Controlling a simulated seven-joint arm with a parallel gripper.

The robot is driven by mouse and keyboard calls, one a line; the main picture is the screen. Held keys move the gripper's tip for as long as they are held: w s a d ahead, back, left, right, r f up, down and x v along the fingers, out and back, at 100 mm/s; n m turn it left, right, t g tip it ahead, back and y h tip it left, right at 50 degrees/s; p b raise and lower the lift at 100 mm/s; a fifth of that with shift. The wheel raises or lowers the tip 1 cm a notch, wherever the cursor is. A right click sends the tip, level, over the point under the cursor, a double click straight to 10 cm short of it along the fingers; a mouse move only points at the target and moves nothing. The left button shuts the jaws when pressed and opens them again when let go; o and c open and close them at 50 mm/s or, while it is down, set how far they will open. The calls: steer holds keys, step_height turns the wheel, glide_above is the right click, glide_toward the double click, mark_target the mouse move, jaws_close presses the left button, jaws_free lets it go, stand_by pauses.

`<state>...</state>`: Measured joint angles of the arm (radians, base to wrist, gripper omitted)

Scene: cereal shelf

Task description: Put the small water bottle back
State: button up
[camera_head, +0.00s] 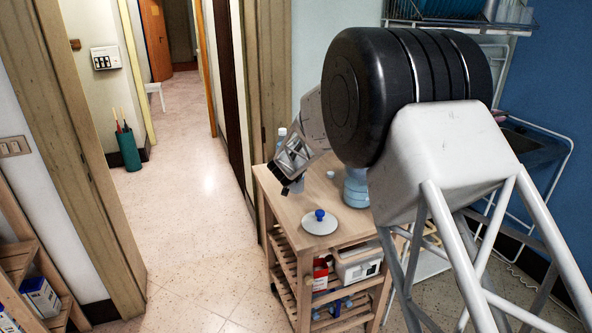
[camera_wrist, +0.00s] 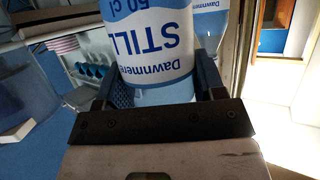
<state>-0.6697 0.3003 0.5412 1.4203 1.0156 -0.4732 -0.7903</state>
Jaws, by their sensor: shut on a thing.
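The small water bottle (camera_wrist: 148,45) is clear with a blue and white label reading "Dawnmere STILL 50 cl", upside down in the wrist view. My gripper (camera_wrist: 157,84) is shut on it, one finger on each side. In the head view my gripper (camera_head: 291,184) is over the left part of the wooden cart's top (camera_head: 283,212). The held bottle is mostly hidden there, and I cannot tell whether its base touches the wood. A second Dawnmere bottle (camera_wrist: 212,28) stands close beside the held one in the wrist view.
A large blue water bottle (camera_head: 356,188) stands on the cart, partly behind my arm. A pale disc with a blue knob (camera_head: 320,221) lies near the front. Another bottle's top (camera_head: 281,134) shows behind my gripper. Boxes (camera_head: 357,262) sit on the lower shelf.

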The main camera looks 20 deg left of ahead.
steer(key=shift+f, duration=1.45)
steer(key=o, duration=1.2)
steer(key=shift+f, duration=0.1)
steer(key=shift+r, duration=0.2)
steer(key=v, duration=1.2)
